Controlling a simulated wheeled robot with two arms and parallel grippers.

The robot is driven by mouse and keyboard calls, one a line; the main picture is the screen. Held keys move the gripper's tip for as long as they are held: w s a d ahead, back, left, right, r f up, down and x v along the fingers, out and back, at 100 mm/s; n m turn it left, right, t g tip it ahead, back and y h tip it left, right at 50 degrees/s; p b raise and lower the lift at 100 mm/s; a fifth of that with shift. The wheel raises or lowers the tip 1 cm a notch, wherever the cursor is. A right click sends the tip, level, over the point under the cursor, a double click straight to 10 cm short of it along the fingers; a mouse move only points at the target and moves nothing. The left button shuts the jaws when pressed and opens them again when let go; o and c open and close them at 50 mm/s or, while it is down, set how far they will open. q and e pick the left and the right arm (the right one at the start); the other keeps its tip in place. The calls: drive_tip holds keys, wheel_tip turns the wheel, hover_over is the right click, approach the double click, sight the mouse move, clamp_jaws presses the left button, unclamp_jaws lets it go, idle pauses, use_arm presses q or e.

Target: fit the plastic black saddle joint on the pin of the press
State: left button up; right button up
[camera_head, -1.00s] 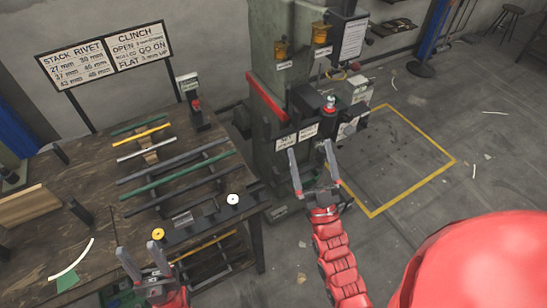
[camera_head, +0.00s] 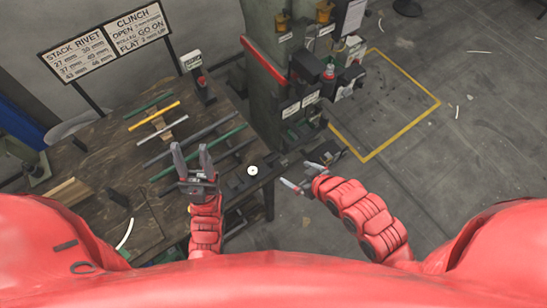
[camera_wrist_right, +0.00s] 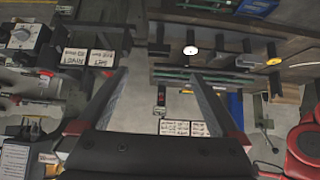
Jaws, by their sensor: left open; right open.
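The press (camera_head: 262,55) is a grey-green column with a red edge, behind the table's right end. Its working head (camera_head: 328,88) carries small signs; I cannot make out the pin clearly. Dark small parts (camera_head: 235,184) sit near the table's front right edge beside a white disc (camera_head: 252,170); I cannot tell whether one is the saddle joint. My left gripper (camera_head: 191,152) is open and empty above the table's front part. My right gripper (camera_head: 295,173) is open and empty, right of the table and in front of the press. In the right wrist view its fingers (camera_wrist_right: 157,76) are spread with nothing between them.
The wooden table (camera_head: 95,150) holds green, yellow, white and dark rods on a rack. A sign board (camera_head: 105,45) and a small device with a red button (camera_head: 201,82) stand at its back. A yellow-outlined floor area (camera_head: 400,100) right of the press is mostly clear.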

drive_tip(key=b+x, duration=0.4)
drive_tip(key=x, duration=0.1)
drive_tip(key=b+x, duration=0.9)
drive_tip(key=shift+w+a+r, duration=0.2)
drive_tip(key=shift+w+a, duration=0.2)
drive_tip(key=shift+w, duration=0.15)
drive_tip(key=shift+w+f, duration=0.1)
drive_tip(key=shift+f, duration=0.05)
drive_tip(key=c, duration=1.4)
